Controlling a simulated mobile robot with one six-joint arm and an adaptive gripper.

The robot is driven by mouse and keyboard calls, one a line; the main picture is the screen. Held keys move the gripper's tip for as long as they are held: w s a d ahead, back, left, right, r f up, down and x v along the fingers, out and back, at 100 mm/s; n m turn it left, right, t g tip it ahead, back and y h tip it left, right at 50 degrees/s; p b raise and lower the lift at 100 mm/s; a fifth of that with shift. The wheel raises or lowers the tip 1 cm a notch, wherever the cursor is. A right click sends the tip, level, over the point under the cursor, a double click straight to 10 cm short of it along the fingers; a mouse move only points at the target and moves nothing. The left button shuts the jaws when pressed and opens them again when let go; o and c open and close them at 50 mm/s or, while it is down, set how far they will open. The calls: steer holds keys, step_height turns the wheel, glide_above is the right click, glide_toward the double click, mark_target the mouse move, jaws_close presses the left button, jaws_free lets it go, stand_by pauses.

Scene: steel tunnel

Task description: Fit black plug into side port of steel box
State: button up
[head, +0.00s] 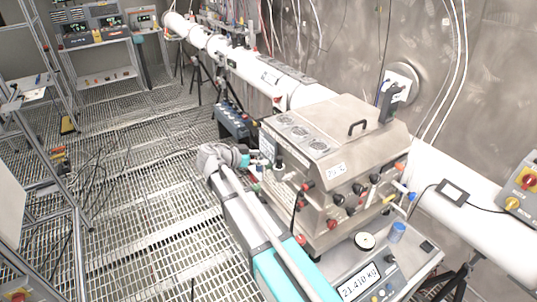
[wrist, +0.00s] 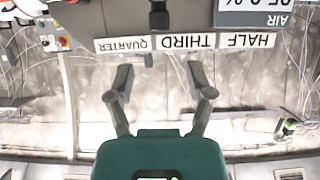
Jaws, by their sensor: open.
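The steel box (head: 318,142) stands on a scale, with a lid handle and round vents on top. Its front face carries several red and black knobs and fittings. My gripper is at the box's left side in the head view, its fingers too small there to make out. In the wrist view my gripper (wrist: 160,78) is open, its two fingers apart with nothing gripped between them.
The scale (head: 360,284) reads 21.410 kg and carries a blue-capped jar (head: 397,232). A white pipe (head: 450,215) runs along the wall behind the box. A dark case (head: 235,122) stands behind the box's left end. Grating floor (head: 140,190) lies open to the left, with loose cables.

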steer(key=shift+p+v, duration=0.35)
steer(key=shift+v, duration=1.1)
steer(key=s+d+f+n+g+y, duration=0.2)
steer(key=s+d+f+g, duration=0.15)
steer(key=d, duration=0.45)
steer(key=s+d+f+n+g+y, duration=0.2)
steer(key=s+d+f+n, duration=0.15)
steer(key=d, duration=0.45)
steer(key=s+d+f+n+g+y, duration=0.1)
steer(key=s+d+f+n+y, duration=0.1)
steer(key=s+d+y, duration=0.1)
steer(key=s+d+f+n+g+y, duration=0.1)
steer(key=s+d+f+n+y, duration=0.1)
steer(key=s+d, duration=0.4)
steer(key=shift+s+f+n+y, duration=0.25)
steer(key=shift+s+n+y, duration=0.6)
steer(key=shift+s+y, duration=0.35)
steer(key=shift+f, duration=0.1)
